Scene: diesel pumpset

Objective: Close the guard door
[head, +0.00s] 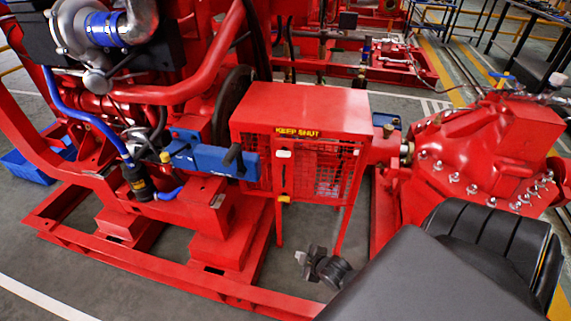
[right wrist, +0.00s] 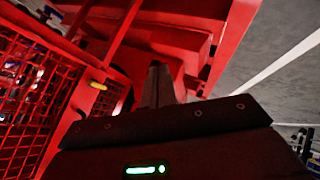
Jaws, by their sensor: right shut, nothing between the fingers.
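The red coupling guard (head: 300,106) with its yellow "KEEP SHUT" label stands mid-frame in the head view. Below the label are red mesh panels (head: 325,168) and an upright red bar with a white fitting (head: 283,154) and a yellow fitting (head: 284,198). I cannot tell which panel is the door or how far it stands open. My right gripper (head: 325,266) is shut and empty, low in front of the guard and apart from it. In the right wrist view its dark fingers (right wrist: 159,86) are right of the mesh (right wrist: 28,85) and a yellow fitting (right wrist: 98,86). My left gripper is not in view.
A blue part with a black handle (head: 226,161) sits at the guard's left front. The red engine (head: 120,95) is left, the red pump (head: 480,150) right. A red base rail (head: 170,269) runs along the front. Grey floor (head: 50,265) is clear at lower left.

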